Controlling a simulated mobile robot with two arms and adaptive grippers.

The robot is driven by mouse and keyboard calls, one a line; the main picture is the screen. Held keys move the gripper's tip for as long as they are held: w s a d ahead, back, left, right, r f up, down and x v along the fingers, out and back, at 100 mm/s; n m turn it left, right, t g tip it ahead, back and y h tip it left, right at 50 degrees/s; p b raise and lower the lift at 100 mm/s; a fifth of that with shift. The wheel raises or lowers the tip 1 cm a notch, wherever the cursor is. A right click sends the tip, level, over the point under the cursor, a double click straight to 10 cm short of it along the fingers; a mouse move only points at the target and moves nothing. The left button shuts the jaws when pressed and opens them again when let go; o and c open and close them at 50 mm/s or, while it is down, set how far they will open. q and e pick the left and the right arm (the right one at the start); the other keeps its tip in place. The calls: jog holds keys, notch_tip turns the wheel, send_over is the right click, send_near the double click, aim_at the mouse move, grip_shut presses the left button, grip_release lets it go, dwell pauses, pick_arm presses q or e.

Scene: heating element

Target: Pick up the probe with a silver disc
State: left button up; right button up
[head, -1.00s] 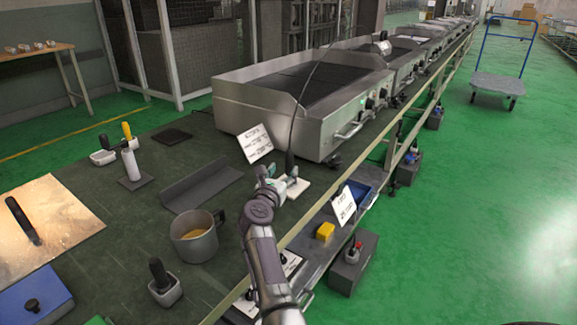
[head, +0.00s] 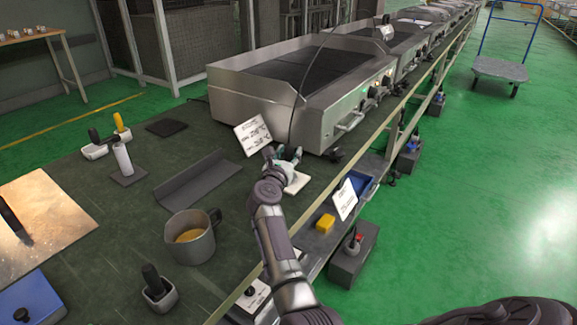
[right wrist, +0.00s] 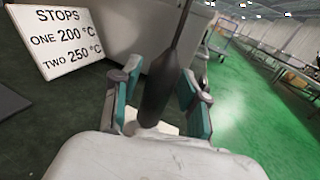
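The probe (right wrist: 163,75) has a dark handle with a thin cable rising from its top; in the head view the cable (head: 294,115) arches up in front of the grill. The probe stands upright at a small pale block (head: 299,182) on the bench. My right gripper (head: 286,157) is at the probe, its fingers on either side of the handle. In the right wrist view, the green finger pads (right wrist: 162,100) are apart, with gaps beside the handle. The silver disc is hidden from view. My left gripper is out of view.
The steel grill (head: 270,92) stands just behind the probe. A white sign (head: 253,134) is left of my gripper. A metal mug (head: 190,238), a dark angled plate (head: 196,181) and a dark-handled tool (head: 157,289) lie nearer. The bench's right rail runs close to my arm.

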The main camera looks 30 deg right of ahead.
grip_shut()
jog(key=shift+r, duration=0.1)
